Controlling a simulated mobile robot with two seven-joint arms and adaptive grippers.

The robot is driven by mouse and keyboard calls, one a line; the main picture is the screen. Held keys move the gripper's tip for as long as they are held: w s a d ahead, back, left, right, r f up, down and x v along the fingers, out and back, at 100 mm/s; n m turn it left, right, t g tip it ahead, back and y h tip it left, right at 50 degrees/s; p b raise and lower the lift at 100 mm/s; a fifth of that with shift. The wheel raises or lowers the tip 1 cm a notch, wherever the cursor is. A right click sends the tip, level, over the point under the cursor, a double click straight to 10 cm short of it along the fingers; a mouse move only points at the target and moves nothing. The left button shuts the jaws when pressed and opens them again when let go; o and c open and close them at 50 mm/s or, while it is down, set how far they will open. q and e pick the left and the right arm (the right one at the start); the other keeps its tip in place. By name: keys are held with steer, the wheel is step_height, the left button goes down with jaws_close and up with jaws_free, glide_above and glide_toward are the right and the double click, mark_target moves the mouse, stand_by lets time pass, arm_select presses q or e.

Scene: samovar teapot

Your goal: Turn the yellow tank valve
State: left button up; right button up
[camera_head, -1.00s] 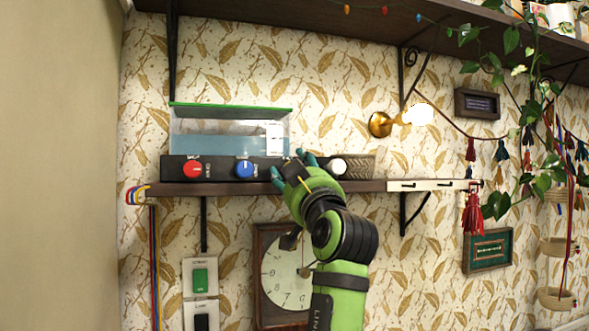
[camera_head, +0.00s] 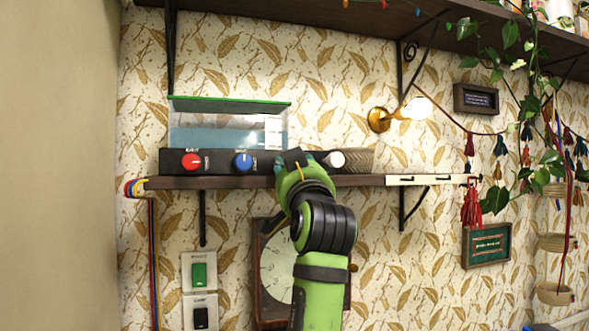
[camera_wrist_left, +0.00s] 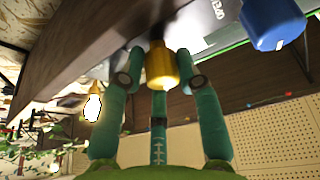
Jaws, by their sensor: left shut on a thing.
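The yellow valve (camera_wrist_left: 161,68) is a small yellow knob on the front of the dark control box, seen in the left wrist view. My left gripper (camera_wrist_left: 162,75) has its teal fingers closed around this knob. In the head view my left gripper (camera_head: 294,163) is at the box front, between the blue knob (camera_head: 243,161) and the white knob (camera_head: 334,159), and it hides the yellow valve. The dark control box (camera_head: 217,161) carries a red knob (camera_head: 191,161) at its left. My right gripper is not in view.
A clear tank (camera_head: 215,122) with bluish water and a green rim sits behind the box front. The wooden shelf (camera_head: 230,182) runs just below. A clock (camera_head: 275,272) hangs under it, behind my arm. A lit wall lamp (camera_head: 417,109) is at the right.

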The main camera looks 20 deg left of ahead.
arm_select(q)
steer(key=shift+s+a+r+m+g+h+p, duration=0.1)
steer(key=shift+r+m+g+h+p, duration=0.25)
steer(key=shift+m+h, duration=1.65)
steer(key=shift+s+a+r+m+g+h+p, duration=0.15)
steer(key=shift+m+p, duration=0.25)
steer(key=shift+m, duration=3.25)
steer(key=shift+s+r+m+g+h+p, duration=0.1)
steer(key=shift+r+m+g+h+p, duration=0.2)
steer(key=shift+m+h, duration=1.7)
steer(key=shift+f+m+y, duration=0.15)
steer(key=shift+m+y, duration=0.7)
steer(key=shift+m, duration=0.3)
steer(key=o, duration=1)
steer(key=shift+o, duration=0.4)
steer(key=shift+w+f, duration=0.1)
steer(key=shift+w, duration=0.05)
steer(key=shift+d, duration=0.1)
steer(key=shift+f, duration=0.1)
